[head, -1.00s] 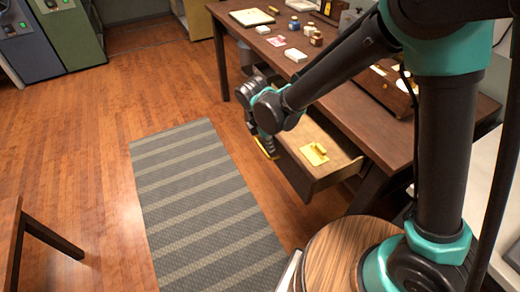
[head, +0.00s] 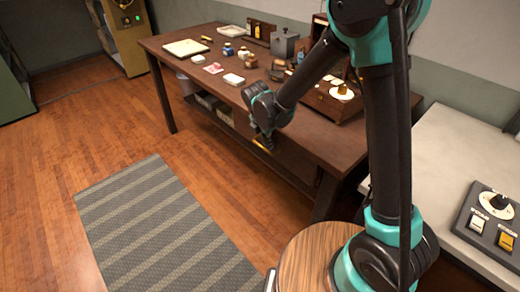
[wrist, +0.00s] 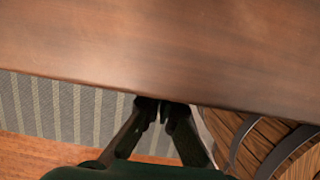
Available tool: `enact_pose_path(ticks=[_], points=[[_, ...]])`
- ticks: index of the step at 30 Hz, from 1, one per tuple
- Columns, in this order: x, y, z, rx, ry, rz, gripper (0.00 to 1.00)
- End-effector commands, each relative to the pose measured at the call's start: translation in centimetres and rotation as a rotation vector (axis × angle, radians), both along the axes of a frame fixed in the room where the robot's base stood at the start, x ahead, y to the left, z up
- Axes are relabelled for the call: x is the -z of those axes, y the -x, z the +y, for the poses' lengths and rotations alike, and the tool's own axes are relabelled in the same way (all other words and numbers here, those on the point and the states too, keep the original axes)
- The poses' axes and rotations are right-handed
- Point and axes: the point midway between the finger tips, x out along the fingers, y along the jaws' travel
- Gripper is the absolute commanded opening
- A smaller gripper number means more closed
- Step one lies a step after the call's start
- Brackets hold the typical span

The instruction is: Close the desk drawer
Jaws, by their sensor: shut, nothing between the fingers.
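The dark wooden desk (head: 184,69) runs along the wall in the head view. No open drawer juts out from it. The dark drawer front (head: 297,164) appears about level with the desk's front, below the top's edge, partly hidden by my arm. My gripper (head: 264,145) points down at the desk's front edge, fingers together and empty. In the wrist view, the closed fingertips (wrist: 158,108) lie at the edge of the brown desk surface (wrist: 150,45). I cannot tell whether they touch the drawer front.
A striped grey rug (head: 165,225) lies on the wooden floor in front of the desk. Small jars, boxes and a tray (head: 186,48) stand on the desktop. A pale counter (head: 440,165) with a switch panel (head: 492,222) is at right. Floor at left is clear.

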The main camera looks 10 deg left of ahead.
Motion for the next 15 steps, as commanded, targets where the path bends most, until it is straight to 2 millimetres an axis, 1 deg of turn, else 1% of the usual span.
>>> enact_pose_path(ticks=[4,15], points=[[0.0,-0.62,-0.4,0.0,0.0,0.0,0.0],[-0.04,-0.98,-0.61,0.002,0.003,-0.005,0.0]])
